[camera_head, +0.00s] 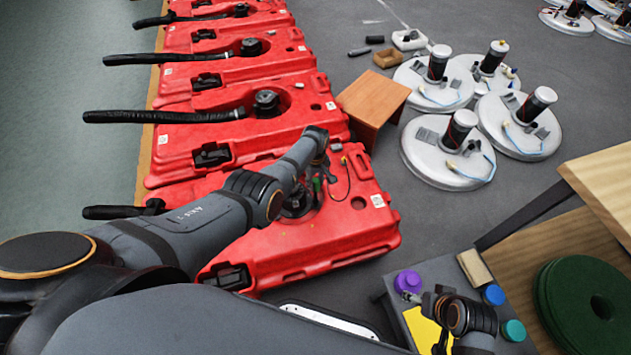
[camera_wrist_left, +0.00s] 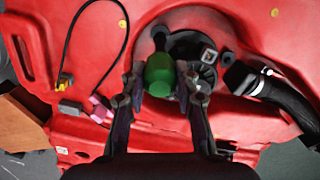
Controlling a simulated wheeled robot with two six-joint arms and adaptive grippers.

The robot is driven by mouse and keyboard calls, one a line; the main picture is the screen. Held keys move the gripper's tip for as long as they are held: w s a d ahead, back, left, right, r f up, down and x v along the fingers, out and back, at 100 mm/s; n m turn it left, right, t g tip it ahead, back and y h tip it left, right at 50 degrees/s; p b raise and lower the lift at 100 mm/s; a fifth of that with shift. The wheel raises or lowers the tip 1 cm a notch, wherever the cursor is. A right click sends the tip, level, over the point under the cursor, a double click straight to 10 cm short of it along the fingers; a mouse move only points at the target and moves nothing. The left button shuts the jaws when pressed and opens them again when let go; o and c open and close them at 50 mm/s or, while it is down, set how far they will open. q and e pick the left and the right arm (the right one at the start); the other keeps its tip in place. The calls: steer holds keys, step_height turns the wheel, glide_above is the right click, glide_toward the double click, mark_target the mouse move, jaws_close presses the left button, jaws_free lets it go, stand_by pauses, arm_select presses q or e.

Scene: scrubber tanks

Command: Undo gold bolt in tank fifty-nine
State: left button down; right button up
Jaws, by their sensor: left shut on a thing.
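The nearest red tank (camera_head: 350,240) lies under my left arm; its number is not readable. My left gripper (camera_head: 312,187) is over the round dark fitting in its top. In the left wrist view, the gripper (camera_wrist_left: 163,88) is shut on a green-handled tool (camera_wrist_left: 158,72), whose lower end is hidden.
More red tanks (camera_head: 235,120) with black hoses stand in a row behind. A wooden stool (camera_head: 373,100) is beside them. Round white machines (camera_head: 445,165) stand on the grey floor. The tray (camera_head: 400,310) holds coloured caps, and green pads (camera_head: 590,300) lie at the right.

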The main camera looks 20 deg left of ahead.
arm_select(q)
steer(key=shift+r, duration=0.5)
steer(key=shift+f, duration=0.1)
arm_select(e)
steer(key=shift+r, duration=0.4)
arm_select(q)
steer(key=m, duration=1)
steer(key=shift+m, duration=0.3)
arm_select(e)
steer(key=shift+r, duration=0.1)
arm_select(q)
steer(key=m, duration=1)
arm_select(e)
steer(key=shift+r, duration=0.1)
